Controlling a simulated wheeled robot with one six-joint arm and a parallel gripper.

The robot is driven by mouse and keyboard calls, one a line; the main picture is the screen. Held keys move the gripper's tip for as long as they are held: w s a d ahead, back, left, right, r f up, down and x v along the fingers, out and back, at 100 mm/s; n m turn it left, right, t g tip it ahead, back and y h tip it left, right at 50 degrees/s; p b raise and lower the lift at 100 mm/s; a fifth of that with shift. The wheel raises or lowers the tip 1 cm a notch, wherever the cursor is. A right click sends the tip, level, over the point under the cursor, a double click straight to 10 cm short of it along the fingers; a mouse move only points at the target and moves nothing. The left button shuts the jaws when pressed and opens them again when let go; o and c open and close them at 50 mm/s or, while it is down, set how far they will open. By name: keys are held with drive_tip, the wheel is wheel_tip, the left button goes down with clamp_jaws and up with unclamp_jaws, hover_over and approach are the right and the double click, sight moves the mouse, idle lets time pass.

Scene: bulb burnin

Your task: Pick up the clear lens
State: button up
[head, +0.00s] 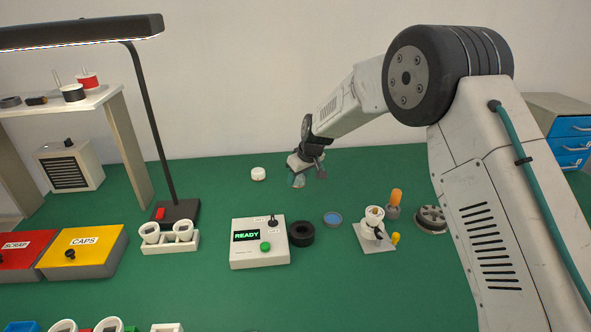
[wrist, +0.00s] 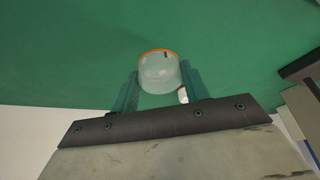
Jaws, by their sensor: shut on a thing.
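The clear lens (wrist: 158,75) is a see-through cup-like piece with an orange rim, seen in the wrist view between my two fingers. My gripper (wrist: 158,88) is shut on it, one finger on each side. In the head view my gripper (head: 307,176) is at the back middle of the green table, with the lens (head: 297,181) showing small and bluish at its fingers. I cannot tell from these views whether the lens touches the table.
A white round piece (head: 258,174) lies left of my gripper. In front are a READY box (head: 259,255), a black ring (head: 301,234), a blue disc (head: 332,219) and a white fixture (head: 373,238). A lamp (head: 150,110) stands left. The table's back middle is mostly clear.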

drive_tip(key=shift+s+d+r, duration=0.1)
drive_tip(key=shift+s+d, duration=0.05)
drive_tip(key=shift+s, duration=0.4)
drive_tip(key=shift+s+d, duration=0.15)
drive_tip(key=shift+s, duration=0.35)
drive_tip(key=shift+s+r, duration=0.2)
drive_tip(key=shift+s, duration=0.15)
drive_tip(key=shift+r, duration=2.1)
